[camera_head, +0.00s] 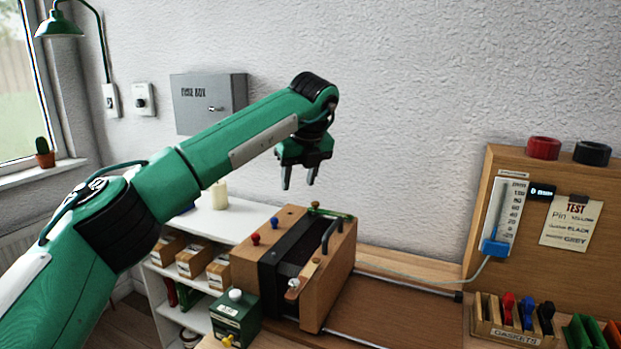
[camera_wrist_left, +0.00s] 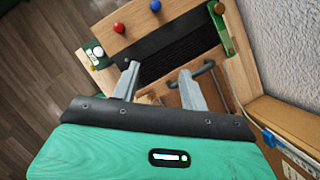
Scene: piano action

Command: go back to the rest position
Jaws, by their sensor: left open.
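My left gripper (camera_head: 299,178) hangs from the green arm in the head view, pointing down above the wooden piano action box. It is open and empty, its two fingers apart and clear of the box. In the left wrist view the fingers (camera_wrist_left: 157,86) also stand apart, with the box behind them. The wooden box (camera_head: 327,277) has a black middle section, a dark handle (camera_head: 331,236), a red knob (camera_head: 255,239) and a blue knob (camera_head: 275,223). A green latch piece (camera_head: 330,213) lies along its top rear edge. My right gripper is in neither view.
A small green box (camera_head: 235,316) stands in front of the wooden box. A gasket rack (camera_head: 515,334) and an upright test panel (camera_head: 585,259) stand at the right. A white shelf (camera_head: 228,222) is at the left. A grey fuse box (camera_head: 209,101) hangs on the wall behind my arm.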

